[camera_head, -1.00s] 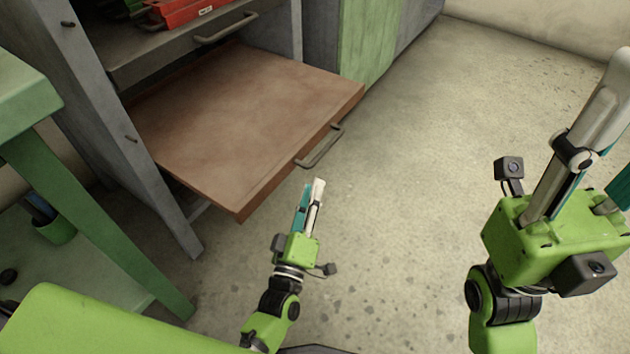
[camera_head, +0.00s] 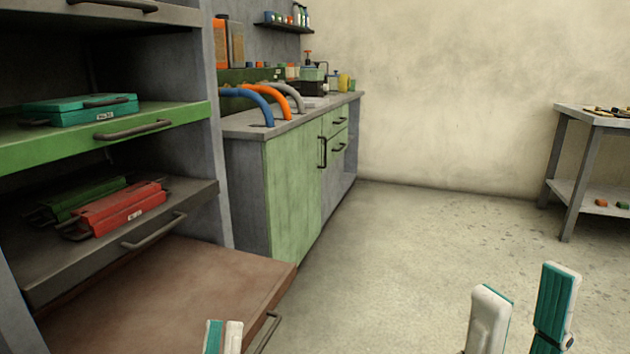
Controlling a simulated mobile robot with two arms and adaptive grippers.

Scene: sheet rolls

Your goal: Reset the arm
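My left gripper (camera_head: 224,338) shows at the bottom edge, left of centre. Only its fingertips are in view, one teal and one white, with a narrow gap seen at a slant; it is empty. It appears in front of the brown pulled-out drawer. My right gripper (camera_head: 522,315) shows at the bottom right. Its white finger and teal finger stand upright and apart, with nothing between them. Both arms behind the fingers are out of frame.
A green cabinet (camera_head: 292,195) stands behind. A table (camera_head: 585,118) stands far right. The middle floor is clear.

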